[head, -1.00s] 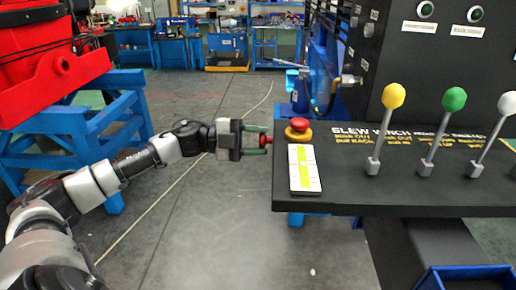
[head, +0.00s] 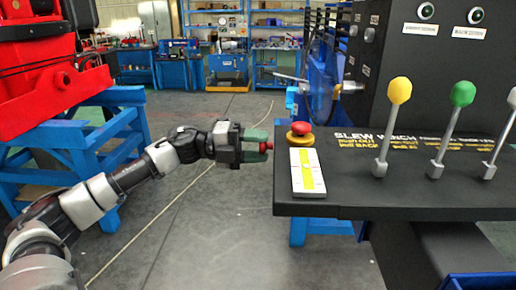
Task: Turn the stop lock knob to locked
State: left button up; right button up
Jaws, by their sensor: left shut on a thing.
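A small red knob (head: 268,146) sits at the left end of the black console (head: 420,207), just below its top edge. My left gripper (head: 262,146) comes in from the left with green fingertips, one above the other. It is shut on the red knob, which is mostly hidden between the fingers. The knob's turned position and any lock marking cannot be read. A red mushroom button (head: 299,132) on a yellow base stands on the console top, above and right of my gripper, apart from it. My right gripper is not in view.
A white and yellow label plate (head: 307,172) lies on the console top near the left edge. Levers with yellow (head: 400,90), green (head: 462,94) and white knobs stand to the right. A blue stand (head: 110,110) with red machinery is at left. The floor between is clear.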

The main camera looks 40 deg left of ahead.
pick_arm(q)
jog(key=o, duration=0.9)
jog(key=shift+a, duration=0.1)
jog(key=b+v, duration=0.6)
jog(key=v, duration=0.4)
jog(key=shift+s+a, duration=0.2)
jog(key=shift+a, duration=0.1)
